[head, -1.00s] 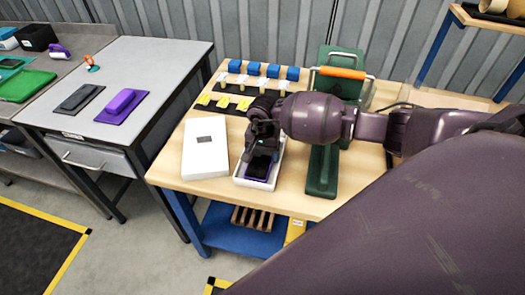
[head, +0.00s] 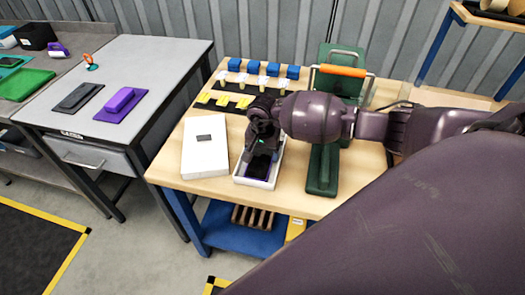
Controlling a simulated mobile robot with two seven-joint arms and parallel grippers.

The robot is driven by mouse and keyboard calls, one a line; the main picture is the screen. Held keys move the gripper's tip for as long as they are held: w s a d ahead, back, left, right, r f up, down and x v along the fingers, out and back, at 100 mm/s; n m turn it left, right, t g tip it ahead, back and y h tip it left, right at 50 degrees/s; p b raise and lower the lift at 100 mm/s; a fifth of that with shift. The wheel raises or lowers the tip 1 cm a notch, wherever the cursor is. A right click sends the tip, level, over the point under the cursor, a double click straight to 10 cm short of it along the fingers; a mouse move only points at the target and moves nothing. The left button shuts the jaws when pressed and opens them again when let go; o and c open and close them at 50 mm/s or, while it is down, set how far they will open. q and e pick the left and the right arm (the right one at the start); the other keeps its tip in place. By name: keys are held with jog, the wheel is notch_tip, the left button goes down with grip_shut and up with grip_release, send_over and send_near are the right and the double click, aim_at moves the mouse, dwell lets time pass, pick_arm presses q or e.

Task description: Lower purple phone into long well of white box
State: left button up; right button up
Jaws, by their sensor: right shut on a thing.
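The white box (head: 240,179) stands open near the front edge of the wooden table, its front part showing below my right gripper. The purple phone (head: 260,167) shows as a dark slab with a thin purple edge, at the box's opening. My right gripper (head: 262,148) points down over the box and is shut on the phone. The gripper and wrist hide the phone's upper part and the back of the box. I cannot tell how deep the phone sits in the well. My left gripper is not in view.
A white lid or closed box (head: 205,150) lies just left of the open box. A green stand with an orange handle (head: 343,72) is to the right. Blue, white and yellow pieces (head: 228,101) line the back. A grey table (head: 150,75) stands left.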

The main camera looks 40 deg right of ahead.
dwell(0.3)
jog(key=o, duration=1)
jog(key=shift+c, duration=0.8)
jog(key=shift+r+p, duration=1.7)
jog(key=shift+r, duration=1.95)
jog(key=shift+f, duration=0.1)
